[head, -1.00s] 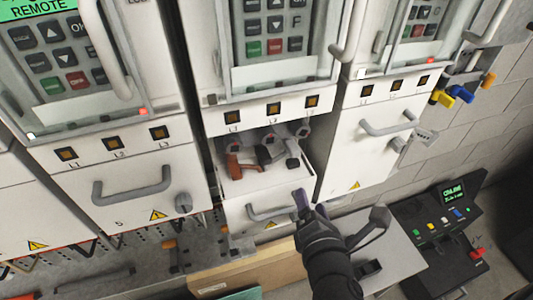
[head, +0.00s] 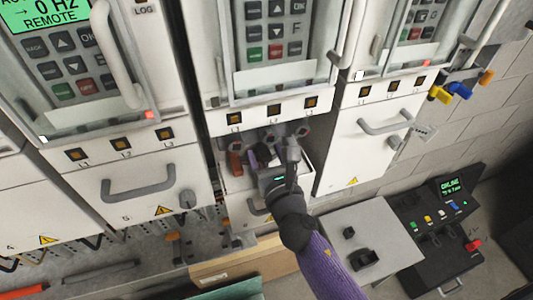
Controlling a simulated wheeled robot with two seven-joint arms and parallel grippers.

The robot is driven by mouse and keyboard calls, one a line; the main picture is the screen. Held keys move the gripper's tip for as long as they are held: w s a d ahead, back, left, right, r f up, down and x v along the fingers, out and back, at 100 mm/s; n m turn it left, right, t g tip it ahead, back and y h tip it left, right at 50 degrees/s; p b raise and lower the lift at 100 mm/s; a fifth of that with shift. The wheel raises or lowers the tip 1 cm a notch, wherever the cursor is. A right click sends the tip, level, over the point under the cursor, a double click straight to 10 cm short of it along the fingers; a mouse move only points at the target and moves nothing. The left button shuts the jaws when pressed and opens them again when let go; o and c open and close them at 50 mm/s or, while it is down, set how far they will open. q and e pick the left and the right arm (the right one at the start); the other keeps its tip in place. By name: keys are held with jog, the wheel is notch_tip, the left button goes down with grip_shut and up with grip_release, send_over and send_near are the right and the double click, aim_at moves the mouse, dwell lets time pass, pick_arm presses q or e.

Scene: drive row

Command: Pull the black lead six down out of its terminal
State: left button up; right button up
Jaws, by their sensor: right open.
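The open terminal compartment (head: 224,184) of the middle drive, between drive 5 and the right-hand drive, holds a brown lead (head: 235,163) at its left. The black lead (head: 275,153) is in the middle, under its round terminal, and is mostly hidden by my gripper. I cannot tell whether either finger touches the lead. The grey lead at the right is largely covered. My left gripper is not in view.
The handled cover (head: 240,210) hangs lowered below the compartment. Drive 5's closed cover (head: 130,190) is at left, another closed cover (head: 365,140) at right. A black control console (head: 435,225) stands lower right. Yellow and blue clips (head: 455,92) hang on the wall.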

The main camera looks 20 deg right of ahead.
grip_shut()
